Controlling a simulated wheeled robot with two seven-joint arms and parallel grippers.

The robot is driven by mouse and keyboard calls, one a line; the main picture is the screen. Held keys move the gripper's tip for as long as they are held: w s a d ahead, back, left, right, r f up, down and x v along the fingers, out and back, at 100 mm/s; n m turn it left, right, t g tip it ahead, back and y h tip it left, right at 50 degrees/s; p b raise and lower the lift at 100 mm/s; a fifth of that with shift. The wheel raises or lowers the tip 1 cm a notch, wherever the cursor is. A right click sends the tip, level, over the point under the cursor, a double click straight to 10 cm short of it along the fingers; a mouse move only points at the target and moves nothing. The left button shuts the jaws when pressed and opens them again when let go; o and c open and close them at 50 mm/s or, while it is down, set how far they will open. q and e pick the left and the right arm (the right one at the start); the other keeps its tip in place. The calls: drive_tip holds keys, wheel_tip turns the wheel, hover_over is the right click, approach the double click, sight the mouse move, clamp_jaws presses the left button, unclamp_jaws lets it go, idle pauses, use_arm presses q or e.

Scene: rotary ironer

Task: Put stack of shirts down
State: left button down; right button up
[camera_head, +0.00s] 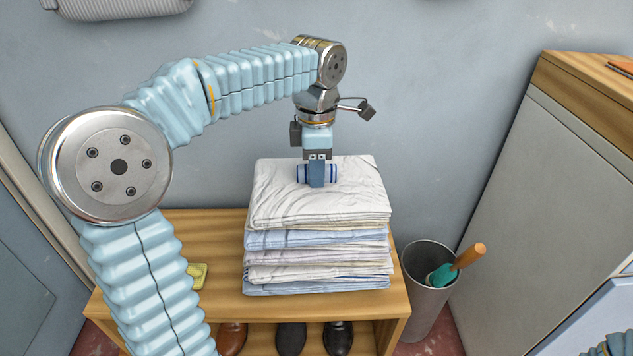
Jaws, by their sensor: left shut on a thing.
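The stack of shirts (318,245) is a neat pile of several folded white and pale blue shirts. It is level and shows over the right part of a wooden bench (222,285). Its underside is hidden, so I cannot tell whether it rests on the bench top or hangs just above it. My left gripper (317,180) points down at the top shirt and is shut on the stack; its fingertips are hard to make out. My right gripper is out of view.
A yellow-green item (198,275) lies on the bench, left of the stack. Dark and brown shoes (291,338) stand beneath. A grey bin (425,300) holding an orange-handled tool (468,256) stands right of the bench, beside a grey cabinet (545,190). The wall is close behind.

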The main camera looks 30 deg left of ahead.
use_arm(q)
drive_tip(key=shift+w+a+f+b, duration=0.1)
drive_tip(key=shift+f+b, duration=0.05)
drive_tip(key=shift+f, duration=0.75)
drive_tip(key=shift+w+f+b, duration=0.1)
drive_tip(key=shift+f+b, duration=0.05)
drive_tip(key=shift+f, duration=0.7)
drive_tip(key=c, duration=1.4)
unclamp_jaws()
drive_tip(key=shift+f, duration=0.2)
drive_tip(key=o, duration=0.5)
drive_tip(key=shift+r, duration=0.1)
wheel_tip(320, 180, up, 12)
drive_tip(key=shift+r+p, duration=0.1)
drive_tip(key=shift+p, duration=1.15)
